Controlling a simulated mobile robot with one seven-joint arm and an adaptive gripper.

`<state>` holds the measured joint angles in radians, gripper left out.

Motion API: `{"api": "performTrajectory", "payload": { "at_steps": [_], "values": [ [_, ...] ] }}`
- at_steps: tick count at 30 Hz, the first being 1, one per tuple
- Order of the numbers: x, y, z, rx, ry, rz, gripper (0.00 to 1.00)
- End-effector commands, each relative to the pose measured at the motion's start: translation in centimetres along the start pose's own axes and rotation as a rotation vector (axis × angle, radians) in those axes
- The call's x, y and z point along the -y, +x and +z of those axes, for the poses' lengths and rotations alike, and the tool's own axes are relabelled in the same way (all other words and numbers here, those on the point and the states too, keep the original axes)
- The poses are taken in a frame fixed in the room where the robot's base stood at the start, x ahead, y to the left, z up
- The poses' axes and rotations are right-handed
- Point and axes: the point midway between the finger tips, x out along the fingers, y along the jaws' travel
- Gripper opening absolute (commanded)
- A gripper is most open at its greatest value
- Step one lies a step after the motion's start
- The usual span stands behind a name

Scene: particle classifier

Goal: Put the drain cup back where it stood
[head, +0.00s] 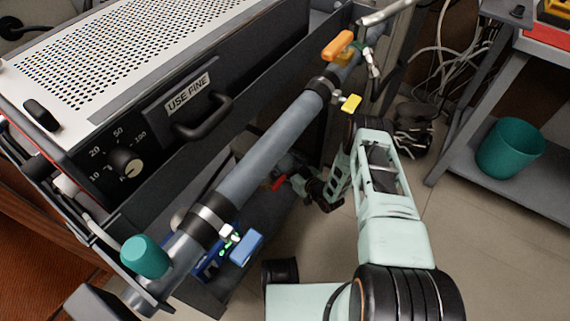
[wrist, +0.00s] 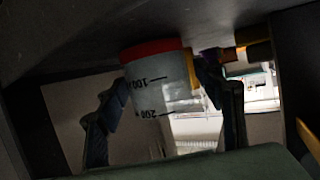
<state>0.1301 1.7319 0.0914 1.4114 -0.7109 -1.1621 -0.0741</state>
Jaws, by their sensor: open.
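The drain cup (wrist: 165,95) is a pale, translucent measuring cup with a red rim and dark graduation marks. It shows in the middle of the wrist view, red rim uppermost in the picture. My gripper (wrist: 163,85) is open, with one dark finger on each side of the cup. The fingers reach about the cup's sides; whether either touches it I cannot tell. In the head view my gripper (head: 308,188) reaches low under the grey pipe, beside the dark machine. A small red patch (head: 278,183) near it may be the cup's rim; the rest is hidden.
The grey pipe (head: 262,150) with orange, yellow and blue (head: 246,247) handles runs above my gripper. The black machine (head: 190,100) labelled USE FINE stands at left. A teal bin (head: 510,147) sits on a shelf at right.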

Motion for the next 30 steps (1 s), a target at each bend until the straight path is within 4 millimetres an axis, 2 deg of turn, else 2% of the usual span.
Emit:
{"api": "performTrajectory", "payload": {
  "at_steps": [5,12,16,21,30],
  "values": [
    [-0.1,-2.9,-0.4,0.003,0.002,0.001,0.62],
    [-0.1,-8.2,-0.4,0.003,0.002,0.002,0.62],
    [-0.1,-10.3,-0.3,0.002,0.002,0.001,0.62],
    [-0.1,-11.8,-0.1,0.001,0.000,0.001,0.62],
    [0.0,-12.0,0.0,0.000,0.000,0.000,0.62]
  ]
}}
